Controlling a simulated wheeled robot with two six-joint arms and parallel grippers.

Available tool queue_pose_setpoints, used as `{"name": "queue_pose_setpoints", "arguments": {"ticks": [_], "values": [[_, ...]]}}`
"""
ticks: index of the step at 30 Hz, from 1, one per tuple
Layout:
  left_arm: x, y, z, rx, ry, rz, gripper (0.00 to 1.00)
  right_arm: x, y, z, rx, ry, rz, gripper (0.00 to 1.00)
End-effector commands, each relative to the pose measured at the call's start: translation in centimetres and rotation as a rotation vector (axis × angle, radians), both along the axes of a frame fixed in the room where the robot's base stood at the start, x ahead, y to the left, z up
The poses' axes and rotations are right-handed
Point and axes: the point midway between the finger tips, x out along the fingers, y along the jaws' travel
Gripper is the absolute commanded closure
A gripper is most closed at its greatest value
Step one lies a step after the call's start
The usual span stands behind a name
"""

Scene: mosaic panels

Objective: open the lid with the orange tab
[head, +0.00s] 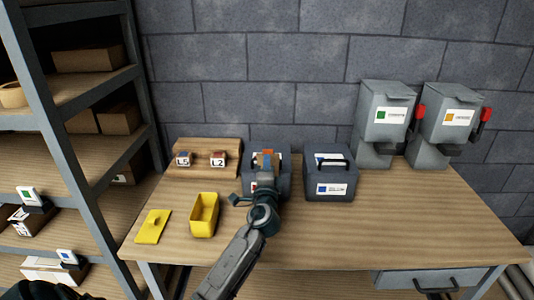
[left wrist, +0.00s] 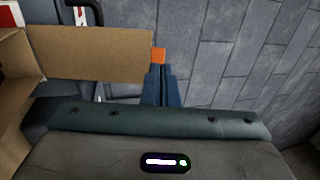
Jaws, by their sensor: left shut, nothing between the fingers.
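A small orange tab (left wrist: 159,55) shows in the left wrist view, right at the tips of my left gripper (left wrist: 161,75). The gripper's blue fingers are shut with nothing between them. A brown cardboard-coloured panel (left wrist: 95,52) stands just left of the tab; I cannot tell whether it is the lid. In the head view my left gripper (head: 267,165) is over a dark grey box (head: 283,185), hiding much of its middle. Orange and brown show at the box's top, partly hidden. I cannot tell whether the fingers touch the tab. My right gripper is not in view.
A second dark grey box (head: 330,188) with a black handle stands to the right. A yellow bin (head: 204,215) and flat yellow lid (head: 152,227) are at left. A wooden rack (head: 207,150) stands behind. Two dispensers (head: 386,115) (head: 446,120) stand at right. The table's right front is clear.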

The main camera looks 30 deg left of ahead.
Motion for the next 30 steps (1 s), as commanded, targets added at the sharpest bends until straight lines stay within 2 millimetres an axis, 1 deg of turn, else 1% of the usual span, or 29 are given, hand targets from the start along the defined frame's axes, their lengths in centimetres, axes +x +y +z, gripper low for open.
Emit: {"name": "queue_pose_setpoints", "arguments": {"ticks": [1, 6, 10, 17, 20, 27, 30], "values": [[0.6, 0.4, 0.5, 0.003, 0.001, 0.001, 1.00, 0.0, 0.2, 0.6, 0.002, -0.001, -0.001, 0.64], [1.6, 1.0, 0.6, 0.001, 0.000, 0.000, 1.00, 0.0, 0.8, 0.9, 0.008, -0.001, -0.002, 0.64], [1.8, 1.1, 0.5, 0.000, 0.000, 0.000, 1.00, 0.0, 1.0, 0.9, 0.011, -0.001, -0.004, 0.64], [1.7, 1.1, 0.5, 0.000, 0.000, 0.000, 1.00, 0.0, 0.9, 0.9, 0.009, -0.001, -0.003, 0.64], [2.2, 1.3, 0.6, 0.002, -0.001, 0.001, 1.00, 0.0, 0.7, 0.5, 0.007, -0.001, -0.002, 0.64], [5.0, 3.0, 1.4, 0.001, -0.003, 0.001, 1.00, 0.0, 0.2, -1.6, 0.002, -0.001, -0.001, 0.64], [5.6, 3.4, 1.7, 0.001, 0.000, 0.000, 1.00, 0.0, 0.1, -1.9, 0.002, 0.000, -0.001, 0.64]]}}
